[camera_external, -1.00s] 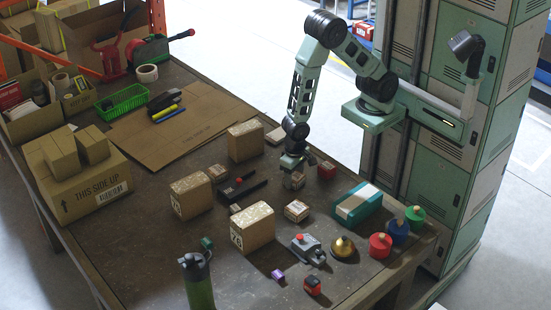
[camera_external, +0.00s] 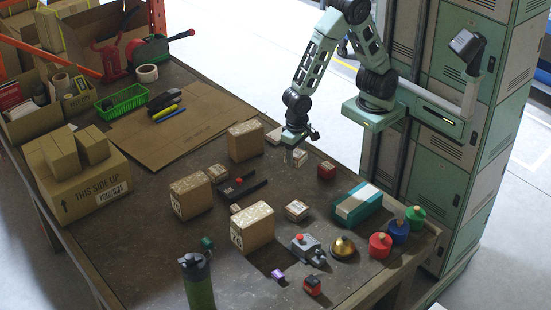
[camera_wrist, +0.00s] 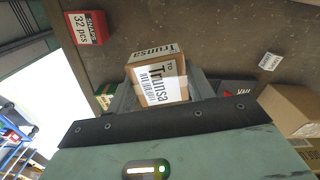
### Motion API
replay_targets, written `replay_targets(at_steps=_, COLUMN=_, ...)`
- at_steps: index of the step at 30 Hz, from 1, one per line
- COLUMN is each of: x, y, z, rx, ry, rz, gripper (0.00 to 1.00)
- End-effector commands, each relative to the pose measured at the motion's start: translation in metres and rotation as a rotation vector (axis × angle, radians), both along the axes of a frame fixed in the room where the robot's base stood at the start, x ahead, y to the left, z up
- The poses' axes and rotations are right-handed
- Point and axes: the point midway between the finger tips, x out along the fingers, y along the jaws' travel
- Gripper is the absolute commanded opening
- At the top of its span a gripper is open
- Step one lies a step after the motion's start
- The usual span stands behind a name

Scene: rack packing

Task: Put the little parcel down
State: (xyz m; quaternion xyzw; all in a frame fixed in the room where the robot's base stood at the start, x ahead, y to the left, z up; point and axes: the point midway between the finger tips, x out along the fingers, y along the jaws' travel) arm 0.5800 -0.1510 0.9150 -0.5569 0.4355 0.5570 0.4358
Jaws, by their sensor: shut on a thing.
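The little parcel, a small brown box with a white label (camera_wrist: 160,88), is between my gripper's fingers (camera_wrist: 162,98) in the wrist view. Its printing reads "Trunsa". In the external view the parcel (camera_external: 297,158) hangs under my gripper (camera_external: 296,150), near the middle back of the table. My gripper is shut on it. The parcel appears to be held above the dark tabletop (camera_wrist: 205,30); the exact gap is hard to tell.
A small red box (camera_external: 326,171) stands right of the parcel; it also shows in the wrist view (camera_wrist: 86,28). A tall carton (camera_external: 245,143) stands to its left. Other little boxes (camera_external: 297,210) and a teal-and-white package (camera_external: 358,204) lie nearer the front.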

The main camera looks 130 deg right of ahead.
Motion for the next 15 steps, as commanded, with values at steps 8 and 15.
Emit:
replay_targets(at_steps=8, x=-0.003, y=0.093, z=0.026, rx=0.007, ry=0.002, rz=0.340, gripper=0.29)
replay_targets(at_steps=15, x=-0.034, y=0.189, z=0.051, rx=0.005, ry=0.002, rz=0.725, gripper=0.29)
